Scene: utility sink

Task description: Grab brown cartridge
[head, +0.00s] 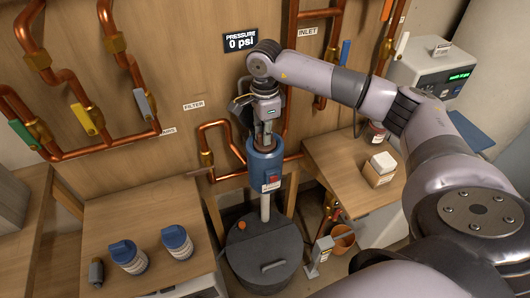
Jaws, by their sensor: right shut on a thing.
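My right gripper (267,141) reaches down from above at the middle of the head view. Its fingers are shut at the top of a blue cylindrical unit (264,168) with a red patch and a white label. The exact contact is small and partly hidden by the fingers. I cannot clearly make out a brown cartridge. A small brown box with a white top (380,169) sits on the right bench, apart from the gripper. My left gripper is not in view.
A dark lidded drum (267,262) stands below the blue unit. Two blue-capped canisters (128,257) (177,242) stand on the left bench. Copper pipes (120,60) run along the wooden wall. An orange bucket (342,238) stands at the right bench's foot.

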